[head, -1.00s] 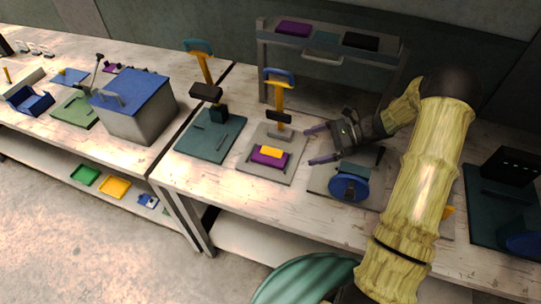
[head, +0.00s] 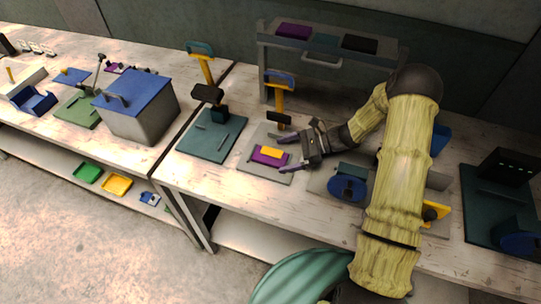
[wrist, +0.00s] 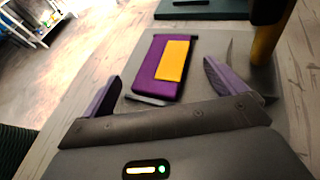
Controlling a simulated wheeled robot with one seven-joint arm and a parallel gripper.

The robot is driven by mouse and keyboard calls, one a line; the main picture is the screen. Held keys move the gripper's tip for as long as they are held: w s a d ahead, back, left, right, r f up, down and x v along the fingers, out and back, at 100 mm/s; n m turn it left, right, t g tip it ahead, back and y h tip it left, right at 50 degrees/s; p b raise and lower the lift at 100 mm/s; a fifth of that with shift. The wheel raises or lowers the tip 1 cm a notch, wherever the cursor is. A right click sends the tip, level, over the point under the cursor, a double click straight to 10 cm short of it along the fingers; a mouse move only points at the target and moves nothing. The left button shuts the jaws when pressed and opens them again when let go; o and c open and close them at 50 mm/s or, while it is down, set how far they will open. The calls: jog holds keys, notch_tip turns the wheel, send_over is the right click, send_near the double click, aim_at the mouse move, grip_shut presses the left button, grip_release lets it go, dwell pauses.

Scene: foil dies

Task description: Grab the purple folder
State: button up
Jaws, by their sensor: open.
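The purple folder (wrist: 151,83) lies flat on a grey base plate (wrist: 208,48), with a yellow block or panel (wrist: 174,60) on its right part. In the head view the folder (head: 256,158) sits on its plate below a press with a yellow post (head: 277,104). My gripper (head: 282,153) is open and empty, just right of the folder. In the wrist view its two purple fingers (wrist: 160,92) stand apart, one on either side of the folder's near end. I cannot tell whether a finger touches it.
The yellow post (wrist: 270,40) stands close by my right finger in the wrist view. A teal press plate (head: 211,140) lies to the left, a blue round device (head: 347,188) to the right. A grey rack (head: 330,42) stands behind, with a purple panel on top.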

aim_at(270, 158)
jog(key=x, duration=0.2)
jog(key=shift+a+f, duration=0.15)
jog(key=shift+a, duration=0.25)
jog(key=c, duration=1.2)
jog(key=shift+c, duration=0.3)
